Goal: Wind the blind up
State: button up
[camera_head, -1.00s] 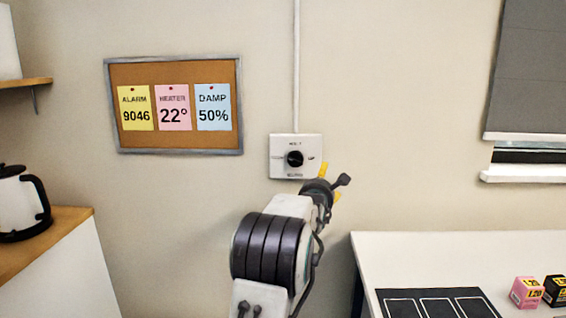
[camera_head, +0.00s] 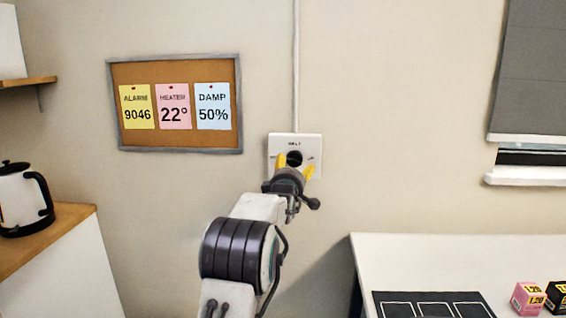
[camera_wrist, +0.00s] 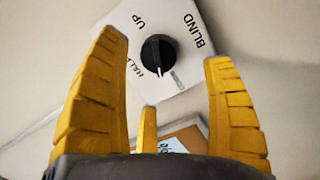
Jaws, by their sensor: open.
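The white wall switch plate (camera_head: 313,145) has a round black knob (camera_head: 294,158) in its middle. In the wrist view the knob (camera_wrist: 158,62) lies between my finger tips as seen, and the plate reads "BLIND", "UP" and what looks like "HALF". A pale mark sits beside the knob's edge. My gripper (camera_head: 295,167) is open in front of the plate's lower half, with its yellow fingers spread. I see no contact with the knob; the remaining distance is hard to judge. The grey blind (camera_head: 535,70) hangs at the upper right, with a narrow dark window gap below its bottom bar.
A cork board (camera_head: 180,72) with three notes hangs left of the plate. A white table (camera_head: 400,260) with a black mat (camera_head: 390,303) and small boxes (camera_head: 528,297) stands lower right. A kettle (camera_head: 20,200) sits on a counter at left.

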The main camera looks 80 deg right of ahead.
aim_at(294, 162)
jog(key=m, duration=0.8)
jog(key=d+m, duration=0.1)
jog(key=m, duration=0.3)
jog(key=shift+w+r+m+p, duration=0.3)
jog(key=shift+w+p, duration=0.05)
jog(key=shift+p, duration=0.05)
jog(key=shift+d+f+p, duration=0.1)
jog(key=shift+d+p, duration=1.35)
jog(key=shift+d, duration=1.7)
jog(key=shift+c, duration=0.4)
jog(key=c, duration=1.1)
jog(key=shift+f, duration=0.1)
jog(key=shift+c, duration=0.2)
